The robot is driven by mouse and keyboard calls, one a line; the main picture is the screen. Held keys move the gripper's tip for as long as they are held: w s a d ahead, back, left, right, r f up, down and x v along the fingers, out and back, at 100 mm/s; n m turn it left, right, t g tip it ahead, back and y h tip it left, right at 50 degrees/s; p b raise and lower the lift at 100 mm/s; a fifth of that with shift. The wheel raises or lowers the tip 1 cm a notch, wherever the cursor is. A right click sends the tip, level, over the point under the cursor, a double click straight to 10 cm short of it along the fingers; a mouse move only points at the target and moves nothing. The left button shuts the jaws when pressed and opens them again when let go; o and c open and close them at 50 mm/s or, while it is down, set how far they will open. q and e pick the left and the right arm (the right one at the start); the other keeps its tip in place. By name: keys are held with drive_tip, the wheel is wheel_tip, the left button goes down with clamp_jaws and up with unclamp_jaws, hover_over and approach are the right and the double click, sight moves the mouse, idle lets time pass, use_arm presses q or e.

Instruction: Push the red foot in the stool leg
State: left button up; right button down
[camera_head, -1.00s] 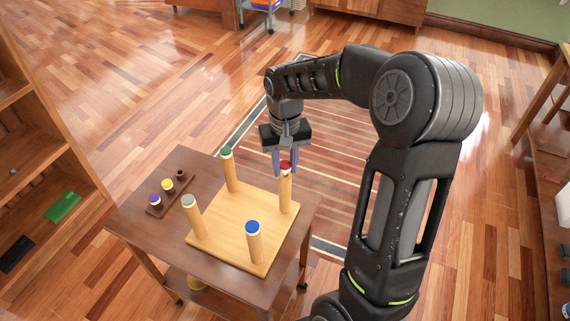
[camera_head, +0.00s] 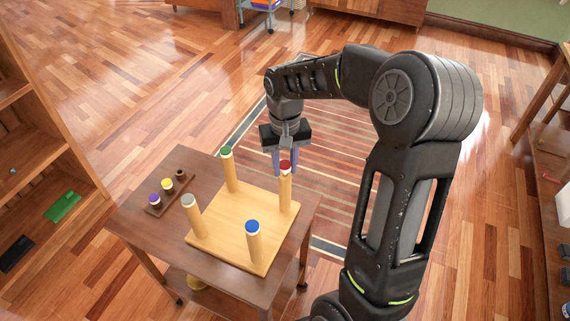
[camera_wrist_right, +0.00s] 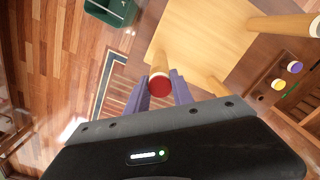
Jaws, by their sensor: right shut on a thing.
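The upturned wooden stool (camera_head: 222,222) lies on a brown table, its legs pointing up. The red foot (camera_head: 285,165) is at the top of its right rear leg (camera_head: 285,192); the wrist view shows the red foot (camera_wrist_right: 160,86) facing the camera above a white collar. My right gripper (camera_head: 285,163) is shut on the red foot, one purple finger on each side; in the wrist view the fingers (camera_wrist_right: 160,92) flank it. How deep the foot sits is too small to tell. My left gripper is out of view.
The other legs carry green (camera_head: 226,151), grey (camera_head: 189,201) and blue (camera_head: 252,226) feet. A small dark rack (camera_head: 170,195) with purple and yellow pieces stands on the table (camera_head: 130,224) at left. A shelf (camera_head: 45,150) stands further left.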

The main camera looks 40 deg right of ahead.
drive_tip(key=shift+f+b, duration=0.85)
drive_tip(key=shift+f, duration=0.3)
idle(2.1)
drive_tip(key=c, duration=1)
unclamp_jaws()
drive_tip(key=shift+c, duration=0.2)
drive_tip(key=shift+o, duration=0.4)
drive_tip(key=o, duration=0.4)
drive_tip(key=shift+r, duration=0.15)
drive_tip(key=shift+r+p, duration=2.25)
drive_tip(key=shift+r, duration=0.6)
